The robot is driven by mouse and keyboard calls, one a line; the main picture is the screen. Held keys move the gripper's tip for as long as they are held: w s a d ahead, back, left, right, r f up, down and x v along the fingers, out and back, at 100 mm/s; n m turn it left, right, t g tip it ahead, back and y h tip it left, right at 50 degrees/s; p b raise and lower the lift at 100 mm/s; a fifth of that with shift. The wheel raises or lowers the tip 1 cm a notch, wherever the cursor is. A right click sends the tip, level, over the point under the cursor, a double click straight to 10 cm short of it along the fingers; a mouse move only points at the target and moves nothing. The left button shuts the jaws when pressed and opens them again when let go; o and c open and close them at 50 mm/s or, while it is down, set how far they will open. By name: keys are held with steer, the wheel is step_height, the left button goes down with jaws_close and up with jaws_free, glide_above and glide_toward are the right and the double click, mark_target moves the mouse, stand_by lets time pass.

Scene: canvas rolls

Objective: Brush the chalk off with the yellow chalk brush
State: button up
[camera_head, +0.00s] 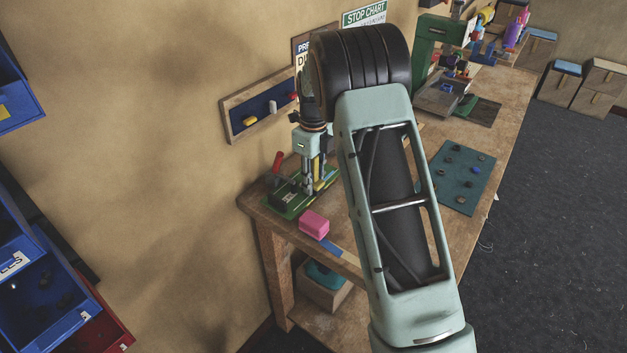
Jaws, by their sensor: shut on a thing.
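My gripper (314,178) points down over the left end of the workbench, just above a green board (326,182). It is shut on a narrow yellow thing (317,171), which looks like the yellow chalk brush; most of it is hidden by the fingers. I cannot tell whether it touches the board. A dark block (284,198) sits on the board left of the gripper. I cannot make out any chalk marks at this size.
A pink block (314,224) lies at the bench's front edge. A red-handled tool (278,162) stands behind the board. A wall rack (236,128) is behind. A teal mat (465,177) with several small dark pieces and a green press (437,42) are farther right.

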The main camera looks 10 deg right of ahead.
mark_target(335, 170)
steer(key=shift+w+d+p, duration=0.5)
steer(key=shift+w+d, duration=0.55)
steer(key=shift+w+d+p, duration=0.55)
steer(key=shift+w+d, duration=0.45)
steer(key=shift+d, duration=0.1)
steer(key=shift+w+d+p, duration=0.55)
steer(key=shift+w+d, duration=0.5)
steer(key=shift+w, duration=0.05)
steer(key=shift+w+d+p, duration=0.35)
steer(key=shift+w+d, duration=0.25)
steer(key=shift+w, duration=0.05)
